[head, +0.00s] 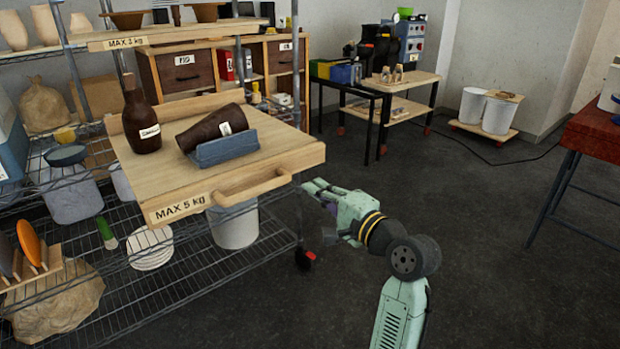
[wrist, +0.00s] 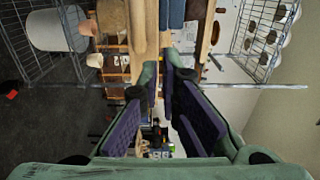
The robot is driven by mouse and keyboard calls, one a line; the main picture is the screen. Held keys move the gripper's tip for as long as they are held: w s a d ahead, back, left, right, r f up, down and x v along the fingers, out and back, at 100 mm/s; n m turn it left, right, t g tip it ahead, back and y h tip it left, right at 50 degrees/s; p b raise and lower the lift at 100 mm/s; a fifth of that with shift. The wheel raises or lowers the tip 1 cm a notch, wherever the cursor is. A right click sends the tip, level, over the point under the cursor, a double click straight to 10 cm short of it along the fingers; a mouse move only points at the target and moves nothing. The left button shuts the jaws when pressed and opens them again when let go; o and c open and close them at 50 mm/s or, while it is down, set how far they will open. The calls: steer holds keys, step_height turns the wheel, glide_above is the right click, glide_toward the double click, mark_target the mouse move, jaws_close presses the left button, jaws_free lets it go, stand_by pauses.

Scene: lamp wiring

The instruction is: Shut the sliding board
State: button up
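The sliding board (head: 270,150) is a light wooden shelf, labelled "MAX 5 kg", that sticks out from the front of the wire rack. A wooden bar handle (head: 250,187) runs along its front edge. A dark brown bottle (head: 141,122) stands upright on it. A second brown vessel (head: 212,129) lies tilted in a blue cradle (head: 227,148). My gripper (head: 312,208) is right of the handle, apart from it and pointing toward the rack. In the wrist view its purple-padded fingers (wrist: 162,78) are apart with nothing held. Wooden parts show beyond the fingertips.
The wire rack (head: 180,290) holds white plates (head: 150,247) and pots below the board. A white bucket (head: 234,224) sits under the board's front. A red table (head: 594,135) stands at the right. The floor in the middle is clear.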

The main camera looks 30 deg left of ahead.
mark_target(280, 166)
steer(key=p+x, duration=0.3)
steer(key=x, duration=1.1)
steer(key=shift+a, duration=0.1)
jaws_close()
